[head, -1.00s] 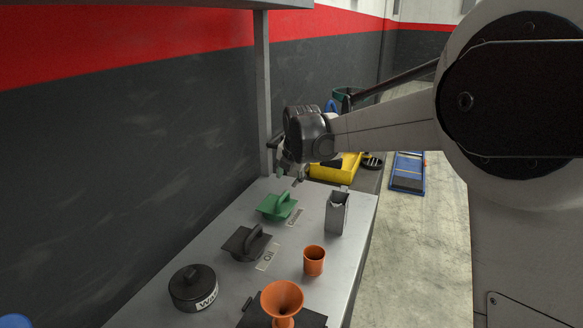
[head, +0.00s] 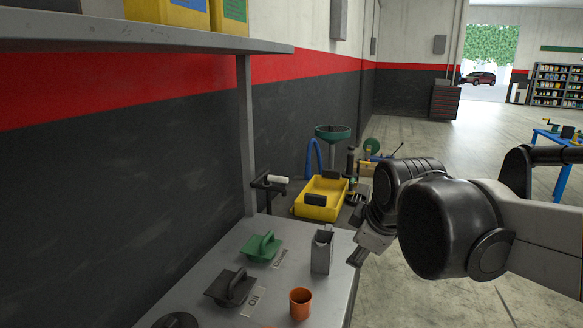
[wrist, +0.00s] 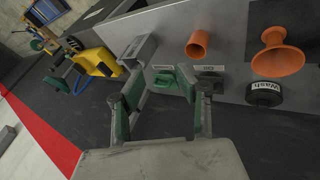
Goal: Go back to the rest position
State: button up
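My gripper (head: 362,250) is at the right edge of the metal workbench (head: 214,302) in the head view, beside the grey open-topped can (head: 321,252). In the wrist view my gripper (wrist: 158,86) has its two green-padded fingers spread apart, with nothing held between them. The green handled lid (head: 261,246) lies on the bench by a label, with the black handled lid (head: 231,287) nearer, by the "Oil" label. Both stand clear of my gripper. The fingers are only partly visible in the head view.
An orange cup (head: 300,303) stands near the bench's right edge. The wrist view also shows an orange funnel (wrist: 277,52) and a black "Wash" container (wrist: 265,94). A yellow tray (head: 321,198) lies behind the bench. A shelf (head: 150,42) overhangs at left; open floor lies right.

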jog(key=s+d+f+m, duration=0.3)
jog(key=s+m, duration=0.3)
jog(key=s, duration=0.2)
jog(key=s+d+f+m, duration=0.3)
jog(key=s+m, duration=0.2)
jog(key=s, duration=0.2)
jog(key=shift+s+d+f+m+t+h, duration=0.15)
jog(key=shift+s+f+m+t+h, duration=0.15)
jog(key=shift+s+f+m+h, duration=0.1)
